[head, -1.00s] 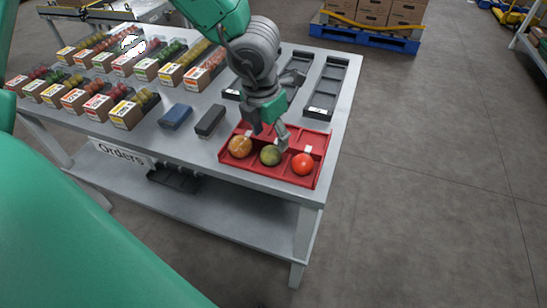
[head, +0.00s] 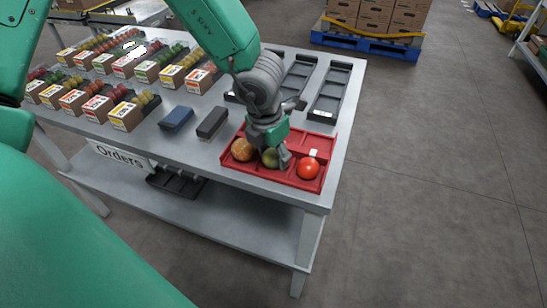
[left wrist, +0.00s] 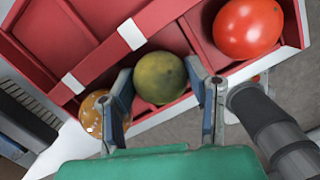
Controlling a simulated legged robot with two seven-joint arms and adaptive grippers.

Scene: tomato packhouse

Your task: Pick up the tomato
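A red tray (head: 262,175) holds three tomatoes in a row. They are an orange one (head: 242,150) on the left, a green one (head: 270,159) in the middle and a red one (head: 308,168) on the right. My left gripper (head: 277,160) is down over the middle of the tray and partly hides the green tomato. In the left wrist view its two fingers (left wrist: 160,88) stand apart, one on each side of the green tomato (left wrist: 160,76). I cannot tell whether they touch it. The orange tomato (left wrist: 92,113) is partly behind the left finger. My right gripper is not in view.
A blue box (head: 176,119) and a dark box (head: 212,123) sit left of the tray on the table. Cartons of small tomatoes (head: 127,116) fill the left part. Empty dark trays (head: 328,101) lie behind. Open floor (head: 440,180) is on the right.

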